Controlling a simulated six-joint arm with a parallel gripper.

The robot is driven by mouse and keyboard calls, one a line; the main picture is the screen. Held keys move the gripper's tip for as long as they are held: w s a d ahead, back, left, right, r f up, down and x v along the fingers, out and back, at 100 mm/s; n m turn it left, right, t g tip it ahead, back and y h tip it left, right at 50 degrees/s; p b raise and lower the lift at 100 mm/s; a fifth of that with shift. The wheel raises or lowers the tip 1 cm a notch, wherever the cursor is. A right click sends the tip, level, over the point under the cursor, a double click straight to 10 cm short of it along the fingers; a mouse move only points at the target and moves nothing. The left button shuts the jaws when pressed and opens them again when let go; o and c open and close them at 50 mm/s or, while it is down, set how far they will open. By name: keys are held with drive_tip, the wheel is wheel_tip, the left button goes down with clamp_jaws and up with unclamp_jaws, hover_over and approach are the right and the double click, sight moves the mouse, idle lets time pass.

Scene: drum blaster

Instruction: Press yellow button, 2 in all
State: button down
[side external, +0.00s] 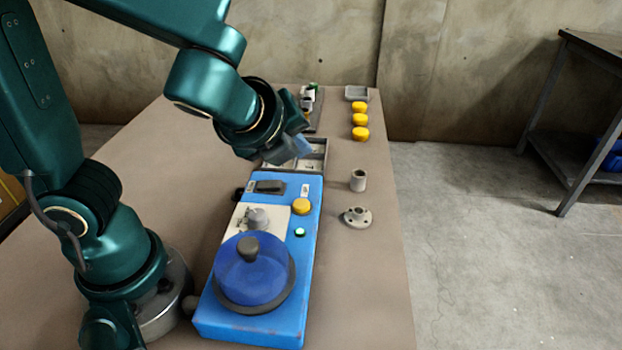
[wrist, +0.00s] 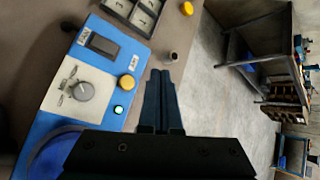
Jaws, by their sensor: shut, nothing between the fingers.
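A blue machine (side external: 275,318) stands on the table, with a yellow button (side external: 301,206) on its top right. The yellow button also shows in the wrist view (wrist: 127,82), left of my gripper's fingers. A small lit green button (side external: 299,232) sits nearer than the yellow one. My gripper (side external: 301,148) is above and beyond the machine's far end in the side view, apart from the button. In the wrist view my gripper (wrist: 162,73) has its two fingers together, with nothing between them.
The machine also carries a grey knob (side external: 258,218), a dark switch (side external: 270,187) and a blue dome (side external: 250,275). Several yellow discs (side external: 360,120) stand at the far right. A grey cylinder (side external: 358,180) and a flanged part (side external: 357,217) stand right of the machine. A compartmented tray (side external: 314,167) lies behind it.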

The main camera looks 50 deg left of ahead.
sight(300, 208)
drive_tip(key=shift+f, duration=3.85)
drive_tip(key=shift+f, duration=0.1)
drive_tip(key=shift+f, duration=0.35)
drive_tip(key=shift+f, duration=0.45)
drive_tip(key=shift+r, duration=0.9)
drive_tip(key=shift+r, duration=2.5)
